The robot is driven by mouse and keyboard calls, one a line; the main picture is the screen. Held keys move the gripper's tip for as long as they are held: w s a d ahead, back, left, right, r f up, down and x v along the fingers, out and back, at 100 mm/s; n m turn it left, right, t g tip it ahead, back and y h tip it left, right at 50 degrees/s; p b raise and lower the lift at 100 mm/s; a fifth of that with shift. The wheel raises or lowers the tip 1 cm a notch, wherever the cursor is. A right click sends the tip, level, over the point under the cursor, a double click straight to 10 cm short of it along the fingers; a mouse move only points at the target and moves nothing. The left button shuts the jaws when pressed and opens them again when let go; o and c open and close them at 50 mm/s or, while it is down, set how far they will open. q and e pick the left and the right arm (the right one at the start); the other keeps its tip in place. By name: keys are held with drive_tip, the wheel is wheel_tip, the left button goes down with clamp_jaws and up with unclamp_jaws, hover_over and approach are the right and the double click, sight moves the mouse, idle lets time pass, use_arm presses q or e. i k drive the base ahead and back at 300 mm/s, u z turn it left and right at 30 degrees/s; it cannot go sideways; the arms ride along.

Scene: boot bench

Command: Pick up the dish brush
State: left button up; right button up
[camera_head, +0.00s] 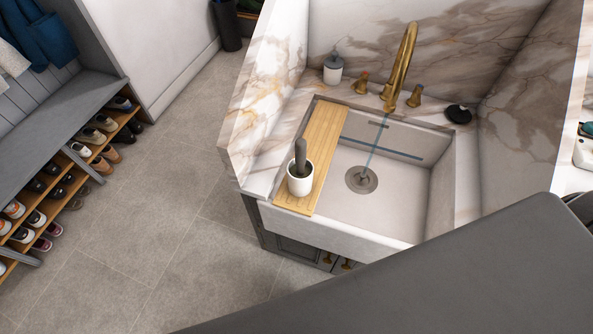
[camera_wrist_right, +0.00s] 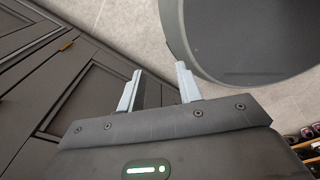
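A white cup (camera_head: 300,182) stands on a wooden board laid across the left side of the sink. A dark grey upright handle (camera_head: 301,153) sticks out of it, which looks like the dish brush; its lower end is hidden in the cup. A small black rounded object (camera_head: 458,113) sits on the counter right of the tap; I cannot tell what it is. My right gripper (camera_wrist_right: 158,88) shows only in the right wrist view, open and empty, over the floor beside dark cabinet fronts and away from the cup. My left gripper is not in view.
The white sink (camera_head: 405,195) has a brass tap (camera_head: 402,65) behind it and a soap bottle (camera_head: 333,69) at the back left. A dark cabinet (camera_wrist_right: 75,85) is close to my right gripper. A shoe bench (camera_head: 60,125) stands far left, with clear floor between.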

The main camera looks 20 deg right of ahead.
sight(301, 143)
drive_tip(key=u, duration=1.3)
drive_tip(key=k, duration=1.6)
drive_tip(key=z, duration=2.05)
drive_tip(key=i, duration=0.5)
